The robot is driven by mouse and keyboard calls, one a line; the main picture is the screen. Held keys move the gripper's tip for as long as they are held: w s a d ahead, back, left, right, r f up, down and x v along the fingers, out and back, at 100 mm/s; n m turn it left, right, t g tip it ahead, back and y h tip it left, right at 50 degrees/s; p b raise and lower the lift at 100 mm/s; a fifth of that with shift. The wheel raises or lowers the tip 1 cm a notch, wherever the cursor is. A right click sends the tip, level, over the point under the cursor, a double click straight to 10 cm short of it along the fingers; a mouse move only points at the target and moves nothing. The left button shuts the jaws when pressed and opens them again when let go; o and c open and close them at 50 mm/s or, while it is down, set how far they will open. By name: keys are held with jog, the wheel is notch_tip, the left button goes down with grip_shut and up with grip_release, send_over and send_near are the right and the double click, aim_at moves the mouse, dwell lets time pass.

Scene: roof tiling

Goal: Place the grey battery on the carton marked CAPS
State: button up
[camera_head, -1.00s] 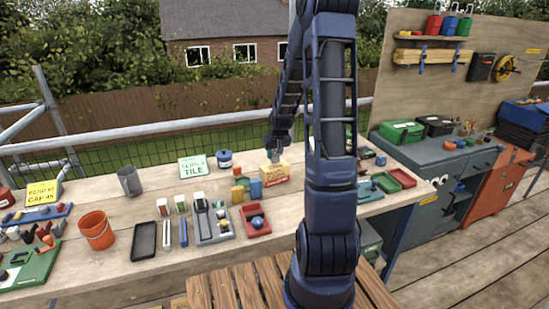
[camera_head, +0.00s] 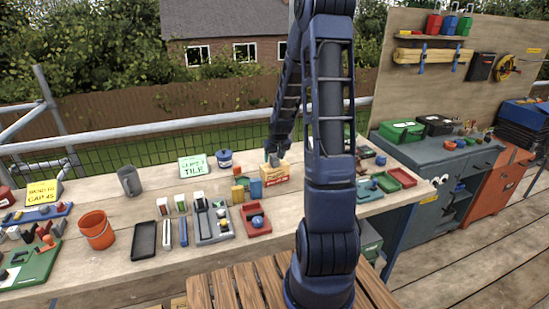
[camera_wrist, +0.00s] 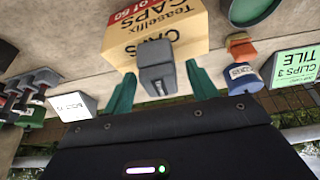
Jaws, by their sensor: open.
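The carton marked CAPS (camera_head: 276,174) is a yellow-tan box with a red label, standing on the bench. In the wrist view the carton (camera_wrist: 180,28) appears upside down, with dark lettering on its top. The grey battery (camera_wrist: 157,62) is at the carton's top, by the edge nearer my wrist, and appears to rest there. My gripper (camera_wrist: 160,80) is open, with one green finger on each side of the battery and a visible gap at both. In the head view my gripper (camera_head: 274,153) is just above the carton and largely hides the battery.
Blue and yellow blocks (camera_head: 255,189) stand close left of the carton. A blue tin (camera_head: 224,159) and a green TILE sign (camera_head: 192,168) are behind left. A red tray (camera_head: 256,219) lies in front. A grey mug (camera_head: 129,181) and orange bucket (camera_head: 97,230) stand farther left.

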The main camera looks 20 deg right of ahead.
jog(key=s+a+r, duration=0.3)
jog(key=s+r, duration=0.6)
jog(key=r, duration=0.2)
jog(key=s+a+r, duration=0.2)
jog(key=s+r, duration=0.7)
jog(key=r, duration=0.2)
jog(key=s+a+r, duration=0.1)
jog(key=s+r, duration=0.1)
jog(key=s, duration=0.6)
jog(key=s+a+r, duration=0.1)
jog(key=s+r, duration=0.1)
jog(key=s, duration=0.6)
jog(key=shift+r, duration=0.35)
